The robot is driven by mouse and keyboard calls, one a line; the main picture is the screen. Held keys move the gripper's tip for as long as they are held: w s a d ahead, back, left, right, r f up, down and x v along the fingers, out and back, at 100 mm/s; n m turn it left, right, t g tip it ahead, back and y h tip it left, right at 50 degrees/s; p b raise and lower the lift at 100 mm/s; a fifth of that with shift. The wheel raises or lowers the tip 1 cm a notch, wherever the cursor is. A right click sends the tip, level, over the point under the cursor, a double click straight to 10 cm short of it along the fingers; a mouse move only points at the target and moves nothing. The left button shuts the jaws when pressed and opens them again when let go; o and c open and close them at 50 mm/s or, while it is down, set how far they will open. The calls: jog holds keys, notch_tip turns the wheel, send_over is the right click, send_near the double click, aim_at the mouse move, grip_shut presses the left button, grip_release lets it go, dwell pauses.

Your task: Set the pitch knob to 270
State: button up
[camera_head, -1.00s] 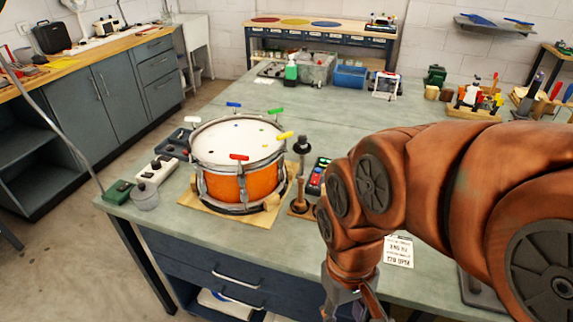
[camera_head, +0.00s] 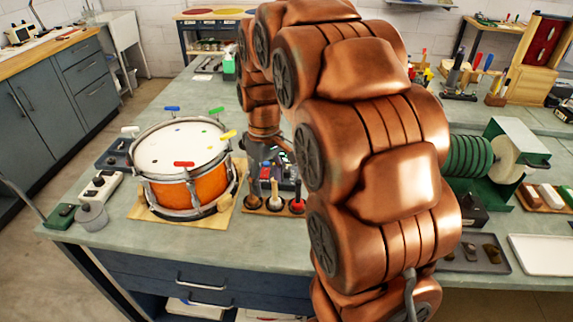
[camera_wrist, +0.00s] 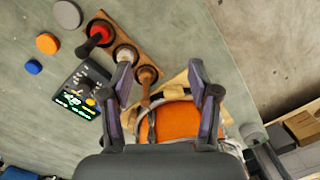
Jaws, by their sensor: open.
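A small dark device (camera_wrist: 78,92) with a lit green display and knob-like parts lies left of my gripper in the wrist view. Which part is the pitch knob, and its setting, are too small to read. In the head view the device (camera_head: 285,172) is partly hidden behind my arm. My gripper (camera_wrist: 160,68) is open and empty in the wrist view, with its fingers spread above the bench and the device outside them. In the head view my gripper (camera_head: 262,150) points down just right of the drum, its fingertips hard to make out.
An orange drum (camera_head: 210,185) sits left of my gripper. A wooden stand (camera_head: 252,207) with upright handled tools is close in front; it also shows in the wrist view (camera_wrist: 152,63). A green-framed machine (camera_head: 510,135) stands right. The bench's front strip is clear.

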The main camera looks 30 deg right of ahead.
jog(key=w+d+f+n+p, duration=0.1)
jog(key=w+d+f, duration=0.1)
jog(key=w+d, duration=0.65)
jog(key=n, duration=0.1)
send_over(286, 169)
jog(key=f+p, duration=0.1)
jog(key=f, duration=0.2)
jog(key=shift+d+f+t, duration=0.15)
jog(key=shift+d+t, duration=0.05)
jog(key=shift+t, duration=0.2)
jog(key=shift+a+f+p, duration=0.15)
jog(key=shift+f+p, duration=1.1)
jog(key=shift+f, duration=2.65)
jog(key=c, duration=1.2)
